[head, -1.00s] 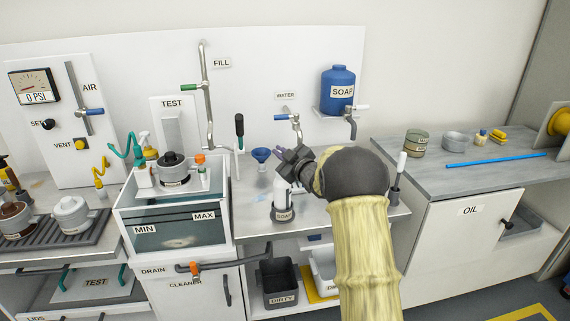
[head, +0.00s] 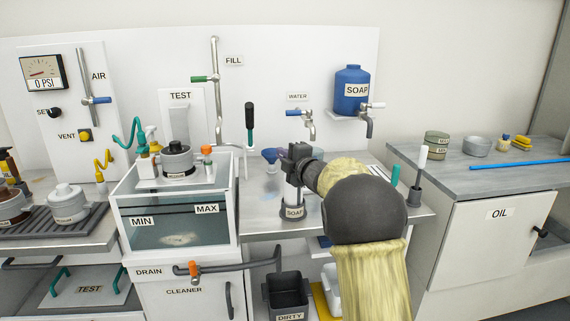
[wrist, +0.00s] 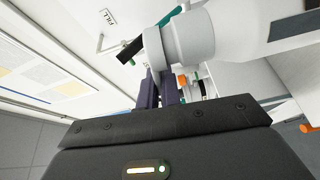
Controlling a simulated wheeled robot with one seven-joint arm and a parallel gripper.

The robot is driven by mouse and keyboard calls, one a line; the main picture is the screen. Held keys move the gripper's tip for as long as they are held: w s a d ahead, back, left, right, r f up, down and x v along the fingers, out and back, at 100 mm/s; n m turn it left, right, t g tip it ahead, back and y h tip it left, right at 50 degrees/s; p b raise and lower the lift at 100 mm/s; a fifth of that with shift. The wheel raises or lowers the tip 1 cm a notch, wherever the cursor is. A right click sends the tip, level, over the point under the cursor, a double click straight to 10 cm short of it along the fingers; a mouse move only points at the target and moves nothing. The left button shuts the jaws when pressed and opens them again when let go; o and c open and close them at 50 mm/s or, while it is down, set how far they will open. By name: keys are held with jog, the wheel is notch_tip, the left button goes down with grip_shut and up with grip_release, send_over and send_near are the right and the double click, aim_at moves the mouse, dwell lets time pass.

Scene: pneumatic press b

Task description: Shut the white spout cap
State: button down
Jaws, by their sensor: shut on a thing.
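A white bottle (head: 293,197) stands upright in a grey holder marked SOAP (head: 293,212) on the steel counter. My gripper (head: 291,179) is at the top of the bottle, hiding much of it in the head view. In the wrist view the bottle (wrist: 238,32) lies across the upper right, with its white collar-like end, the spout cap (wrist: 153,48), at the left. My dark fingers (wrist: 156,78) reach up to that end and are shut on it. Their exact contact is partly hidden, and I cannot tell the cap's angle clearly.
A blue funnel (head: 270,155) and a black-and-green handled tool (head: 249,118) are close behind my gripper. The water tap (head: 309,124) hangs above the counter. A glass tank (head: 178,222) is to the left; a white-topped brush (head: 421,165) stands to the right.

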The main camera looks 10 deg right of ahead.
jog(key=shift+f+n+b, duration=0.25)
jog(key=shift+n+b, duration=0.1)
jog(key=shift+n, duration=0.15)
jog(key=c, duration=1.6)
grip_release()
jog(key=shift+s, duration=0.1)
jog(key=v, duration=1.7)
jog(key=shift+s, duration=0.1)
jog(key=shift+s+a, duration=0.1)
